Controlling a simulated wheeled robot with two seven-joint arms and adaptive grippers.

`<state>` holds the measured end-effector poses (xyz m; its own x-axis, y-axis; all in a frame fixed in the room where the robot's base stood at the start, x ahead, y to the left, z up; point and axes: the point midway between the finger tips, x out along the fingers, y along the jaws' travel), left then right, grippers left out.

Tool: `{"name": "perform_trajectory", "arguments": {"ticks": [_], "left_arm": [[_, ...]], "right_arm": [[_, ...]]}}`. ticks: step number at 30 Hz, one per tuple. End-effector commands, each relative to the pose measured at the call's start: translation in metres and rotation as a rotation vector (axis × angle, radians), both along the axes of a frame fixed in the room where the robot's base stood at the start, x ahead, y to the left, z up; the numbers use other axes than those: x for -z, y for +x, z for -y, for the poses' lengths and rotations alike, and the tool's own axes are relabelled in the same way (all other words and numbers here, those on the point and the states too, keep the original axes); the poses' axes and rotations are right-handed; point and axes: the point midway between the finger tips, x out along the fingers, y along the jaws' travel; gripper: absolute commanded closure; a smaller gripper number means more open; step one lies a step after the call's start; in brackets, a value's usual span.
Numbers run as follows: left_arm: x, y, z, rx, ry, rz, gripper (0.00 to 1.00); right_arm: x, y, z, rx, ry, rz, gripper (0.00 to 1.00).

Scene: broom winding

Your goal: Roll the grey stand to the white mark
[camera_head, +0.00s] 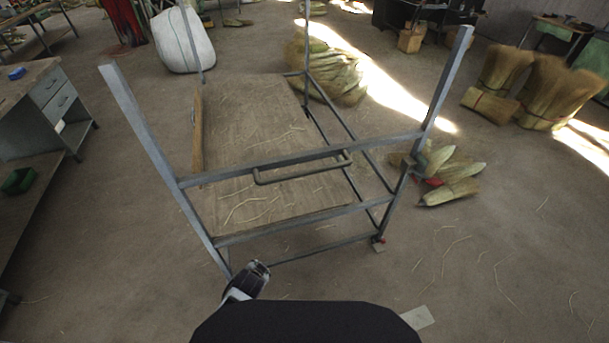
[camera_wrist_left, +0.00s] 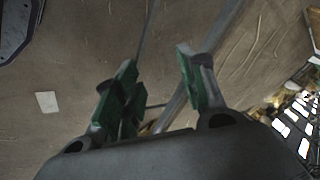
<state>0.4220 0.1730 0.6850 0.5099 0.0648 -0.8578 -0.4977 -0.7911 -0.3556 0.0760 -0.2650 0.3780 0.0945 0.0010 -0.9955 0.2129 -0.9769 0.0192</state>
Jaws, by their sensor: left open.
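The grey stand (camera_head: 305,160) is a tall metal frame on the floor, with a brown board low inside it and a bar handle (camera_head: 302,172) on its near side. A pale square mark (camera_head: 417,317) lies on the floor, near and right of the stand. A pale square (camera_wrist_left: 47,102) also shows on the floor in the left wrist view. My left gripper (camera_wrist_left: 155,78) is open, with green pads; a grey bar (camera_wrist_left: 222,27) passes beyond its fingers, and I cannot tell how far away. A dark and silver part of my arm shows below the stand's near side. My right gripper is out of view.
A grey workbench with drawers (camera_head: 58,95) stands at the left. A white sack (camera_head: 184,42) is behind the stand. Bundles of broom straw lie behind (camera_head: 325,72) and right (camera_head: 455,178) of it. The near right floor holds loose straws.

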Motion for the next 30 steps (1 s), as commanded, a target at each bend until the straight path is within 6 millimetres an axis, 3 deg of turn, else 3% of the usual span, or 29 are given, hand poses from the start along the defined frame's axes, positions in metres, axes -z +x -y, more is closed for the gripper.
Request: {"name": "perform_trajectory", "arguments": {"ticks": [8,14,17,21,30], "left_arm": [[-0.033,0.027,0.018,0.102,0.073,0.095,0.59],[-0.071,0.052,0.039,0.204,0.155,0.199,0.59],[-0.101,0.067,0.054,0.272,0.215,0.277,0.59],[-0.157,0.088,0.084,0.391,0.329,0.424,0.59],[-0.272,0.099,0.144,0.578,0.567,0.72,0.59]], "right_arm": [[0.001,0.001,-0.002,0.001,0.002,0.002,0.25],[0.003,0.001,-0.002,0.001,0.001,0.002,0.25],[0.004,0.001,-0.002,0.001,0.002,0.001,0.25],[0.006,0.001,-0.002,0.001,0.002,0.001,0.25],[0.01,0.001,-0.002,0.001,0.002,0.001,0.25]]}}
